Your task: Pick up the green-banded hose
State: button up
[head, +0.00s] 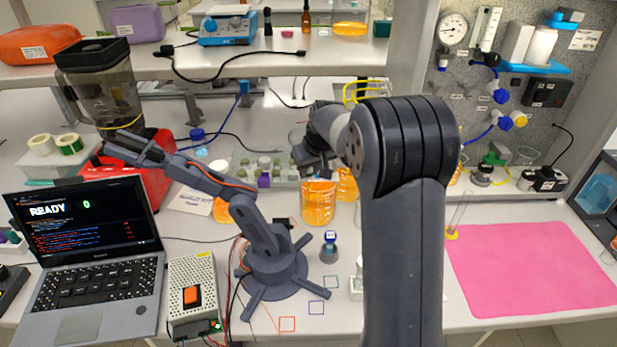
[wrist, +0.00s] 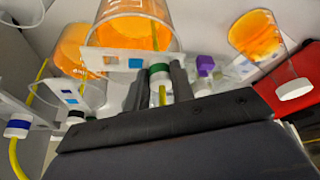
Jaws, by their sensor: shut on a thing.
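The green-banded hose shows in the wrist view as a white end piece with a green band (wrist: 159,72) and a short yellow stretch. It sits between the two dark fingers of my gripper (wrist: 158,90), which are shut on it. In the head view my gripper (head: 316,168) is above and behind an orange-filled beaker (head: 318,203); the green band cannot be made out there. A pale plate with blue and orange squares (wrist: 112,62) is close beside the held hose in the wrist view. Whether the hose still touches it I cannot tell.
A blue-banded hose end (wrist: 18,128) and a black-banded one (wrist: 75,117) are at left in the wrist view. Orange beakers stand around. A small dark robot arm (head: 262,245) and laptop (head: 85,250) stand left; a pink mat (head: 530,268) lies clear at right.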

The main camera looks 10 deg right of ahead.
grip_shut()
jog(key=shift+r, duration=0.1)
notch_tip(320, 180, up, 18)
jog(key=shift+b, duration=0.45)
jog(key=shift+o, duration=0.5)
grip_release()
grip_shut()
